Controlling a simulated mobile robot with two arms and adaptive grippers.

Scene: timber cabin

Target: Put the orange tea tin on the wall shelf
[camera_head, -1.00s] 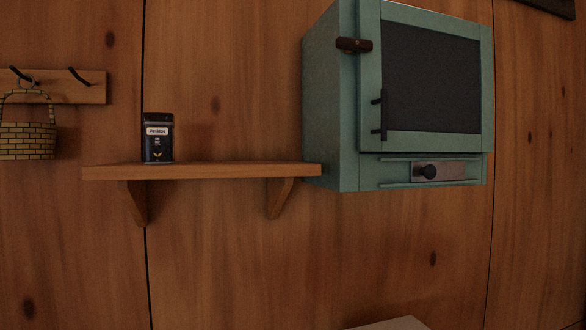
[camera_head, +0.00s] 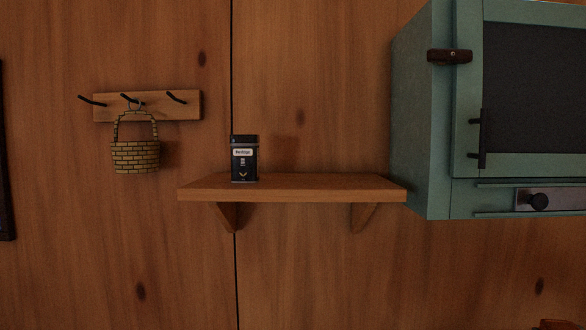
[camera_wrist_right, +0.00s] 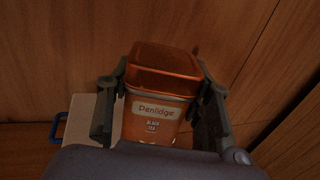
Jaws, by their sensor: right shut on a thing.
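The wall shelf (camera_head: 310,188) is a wooden board on two brackets in the middle of the head view. A dark tea tin (camera_head: 244,160) stands upright near its left end, and the rest of its top is bare. Neither of my grippers shows in the head view.
A green wall cabinet (camera_head: 410,120) with a dark door panel adjoins the shelf's right end. A hook rail (camera_head: 150,106) with a hanging basket (camera_head: 136,157) is to the left. In the right wrist view, a pale surface (camera_wrist_right: 88,122) and a blue thing (camera_wrist_right: 60,126) lie beyond the gripper.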

